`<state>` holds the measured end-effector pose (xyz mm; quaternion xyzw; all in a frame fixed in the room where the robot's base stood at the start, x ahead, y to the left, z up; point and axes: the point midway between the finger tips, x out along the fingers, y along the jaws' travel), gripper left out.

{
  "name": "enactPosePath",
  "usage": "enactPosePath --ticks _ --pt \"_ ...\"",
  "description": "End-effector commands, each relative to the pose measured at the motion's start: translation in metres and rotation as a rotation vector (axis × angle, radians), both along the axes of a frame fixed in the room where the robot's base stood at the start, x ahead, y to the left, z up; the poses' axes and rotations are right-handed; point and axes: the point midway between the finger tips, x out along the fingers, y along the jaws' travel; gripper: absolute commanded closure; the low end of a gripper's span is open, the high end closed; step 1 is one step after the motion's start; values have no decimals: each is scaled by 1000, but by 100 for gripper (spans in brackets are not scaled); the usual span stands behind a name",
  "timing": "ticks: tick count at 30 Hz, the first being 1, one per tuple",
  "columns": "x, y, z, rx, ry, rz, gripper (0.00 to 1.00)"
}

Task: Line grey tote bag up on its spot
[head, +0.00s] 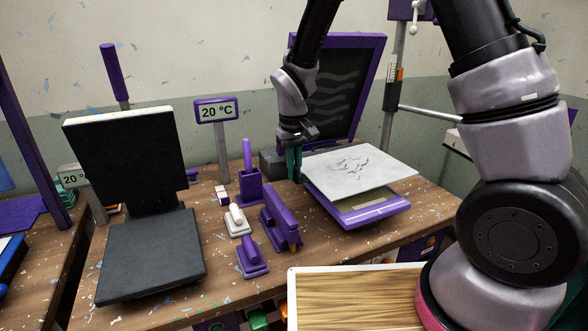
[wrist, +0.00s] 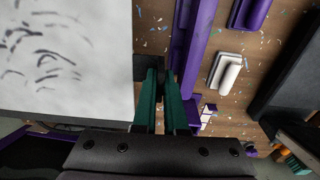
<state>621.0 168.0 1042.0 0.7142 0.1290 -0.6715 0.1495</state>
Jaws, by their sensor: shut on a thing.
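The grey tote bag (head: 362,168) is a flat, pale sheet with dark sketch-like strokes. It hangs over the purple-edged bed (head: 372,213), apart from its near side, and covers most of the bed's pale inset. It also fills the left of the wrist view (wrist: 65,60). My gripper (head: 295,177), teal-fingered and pointing down, is at the bag's left edge and shut on it; the exact contact is hard to see. The fingers show in the wrist view (wrist: 162,78) just right of the bag's edge.
A raised purple-framed screen (head: 345,95) stands behind the bed. Left of my gripper are a purple holder (head: 248,187), a purple stapler-like tool (head: 280,218), and white and purple hand tools. A black press (head: 150,255) stands at left. A wooden board (head: 355,300) lies in front.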

Motion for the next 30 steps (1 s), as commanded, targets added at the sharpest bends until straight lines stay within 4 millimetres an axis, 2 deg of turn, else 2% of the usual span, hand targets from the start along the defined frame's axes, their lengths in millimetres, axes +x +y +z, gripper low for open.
enactPosePath --ticks 3,18,30 --pt "1 -2 0 37 12 -8 100" --pt "0 -1 -43 36 12 -3 100" --pt "0 -1 -50 37 11 -4 100"
